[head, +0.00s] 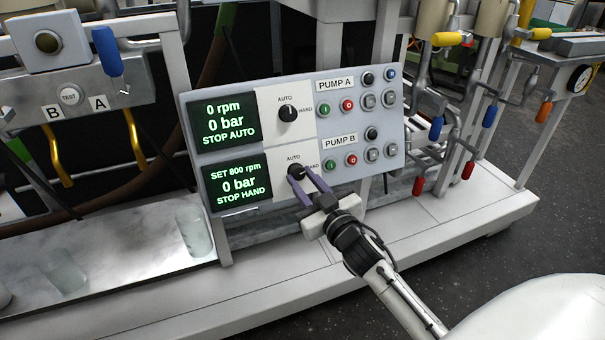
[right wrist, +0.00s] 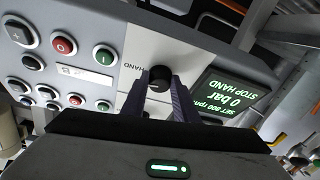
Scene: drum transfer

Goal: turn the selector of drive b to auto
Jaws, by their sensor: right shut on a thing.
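The grey control panel (head: 320,112) carries two rows, PUMP A above and PUMP B below. The lower selector (head: 295,171), in the PUMP B row, is a black knob between AUTO and HAND labels; it also shows in the right wrist view (right wrist: 160,77). The lower display (head: 238,184) reads SET 800 rpm, 0 bar, STOP HAND. My right gripper (head: 309,182) is shut on this selector, its purple fingers on either side of the knob and partly hiding it. The knob's exact pointing is hard to tell. My left gripper is not in view.
The upper selector (head: 288,113) sits just above, and its display (head: 225,120) reads STOP AUTO. Buttons lie to the right of both selectors. Pipes with coloured valve handles (head: 436,128) stand right of the panel. A glass beaker (head: 195,232) stands at the lower left.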

